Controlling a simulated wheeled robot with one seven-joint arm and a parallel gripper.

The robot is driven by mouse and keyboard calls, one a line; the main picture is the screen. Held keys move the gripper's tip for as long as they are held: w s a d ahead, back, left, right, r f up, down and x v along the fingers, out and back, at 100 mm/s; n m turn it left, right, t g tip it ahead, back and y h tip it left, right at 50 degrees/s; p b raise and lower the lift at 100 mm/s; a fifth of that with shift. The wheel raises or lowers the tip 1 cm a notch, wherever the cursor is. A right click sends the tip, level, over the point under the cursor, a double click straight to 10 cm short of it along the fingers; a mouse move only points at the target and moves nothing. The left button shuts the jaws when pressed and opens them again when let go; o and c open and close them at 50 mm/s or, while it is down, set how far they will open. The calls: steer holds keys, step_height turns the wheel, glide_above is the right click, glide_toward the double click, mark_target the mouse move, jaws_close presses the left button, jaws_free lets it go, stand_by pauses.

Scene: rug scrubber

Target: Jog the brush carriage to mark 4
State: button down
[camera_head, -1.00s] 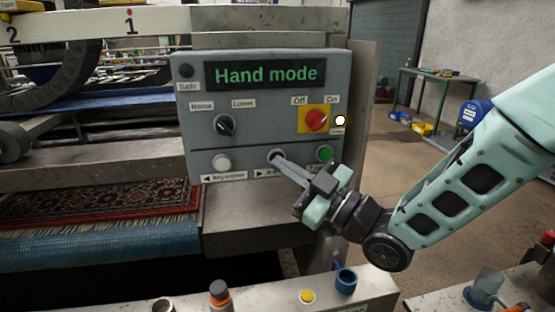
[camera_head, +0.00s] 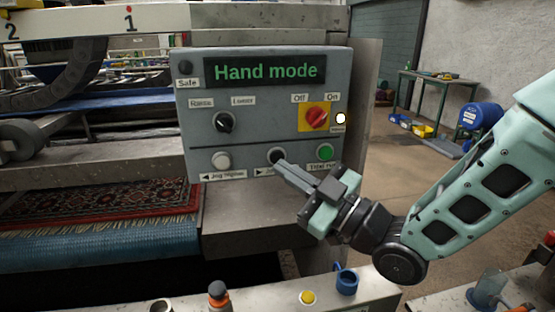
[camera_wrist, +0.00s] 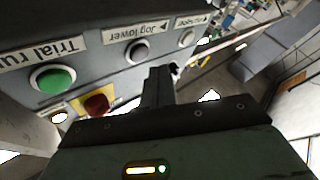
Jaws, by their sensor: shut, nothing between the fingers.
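The grey control panel (camera_head: 265,135) shows "Hand mode" in green on its display (camera_head: 265,71). Its bottom row has a white jog button (camera_head: 221,161), a dark jog button (camera_head: 276,155) and a green button (camera_head: 324,152). My gripper (camera_head: 281,168) is shut and empty, its fingertips just below the dark button, which shows above them. In the wrist view the closed fingers (camera_wrist: 157,75) appear apart from the dark button (camera_wrist: 137,52), labelled "Jog lower". The scale beam (camera_head: 65,24) shows marks 1 and 2. Mark 4 and the brush carriage cannot be made out.
A red switch (camera_head: 316,118) on a yellow plate and a black knob (camera_head: 224,122) sit above the jog buttons. A patterned rug (camera_head: 110,199) lies at left. A front ledge (camera_head: 255,298) carries a yellow button (camera_head: 307,297) and a blue ring (camera_head: 346,281).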

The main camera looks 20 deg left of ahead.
steer(key=s+d, duration=0.1)
steer(key=s+d+b, duration=0.1)
steer(key=s, duration=0.1)
steer(key=shift+s, duration=0.25)
stand_by(1.0)
steer(key=d+f+m+h, duration=0.7)
steer(key=d+f+h, duration=0.25)
steer(key=h, duration=0.25)
steer(key=s+d+f+m+g+h, duration=0.2)
steer(key=s+d+m+g+h, duration=0.3)
steer(key=s+d, duration=1.1)
steer(key=h, duration=0.3)
steer(key=shift+d+f+m+g, duration=0.2)
steer(key=shift+d+m+g, duration=0.1)
steer(key=shift+d+m, duration=0.1)
